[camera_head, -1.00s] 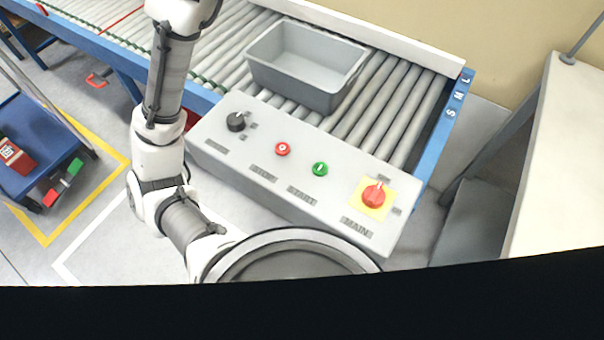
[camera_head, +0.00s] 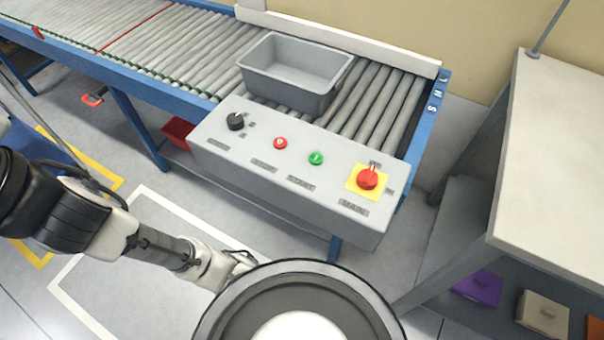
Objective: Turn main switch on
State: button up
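The main switch (camera_head: 367,178) is a red rotary knob on a yellow square plate, at the right end of the grey control panel (camera_head: 335,217), above the label MAIN. The marking on the knob is too small to tell its setting. The panel also bears a green START button (camera_head: 316,158), a red STOP button (camera_head: 280,143) and a black selector knob (camera_head: 235,121). My arm stretches out to the left, below and apart from the panel. My gripper is outside the picture, so its state is hidden.
A grey bin (camera_head: 290,80) sits on the roller conveyor (camera_head: 165,45) behind the panel. A pale table (camera_head: 550,160) stands at the right, with purple and beige boxes below it. A red bin (camera_head: 178,133) is under the conveyor. Floor is free left of the panel.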

aim_at(367, 179)
jog(key=k+l+z, duration=0.85)
jog(key=l, duration=0.3)
jog(key=i, duration=0.4)
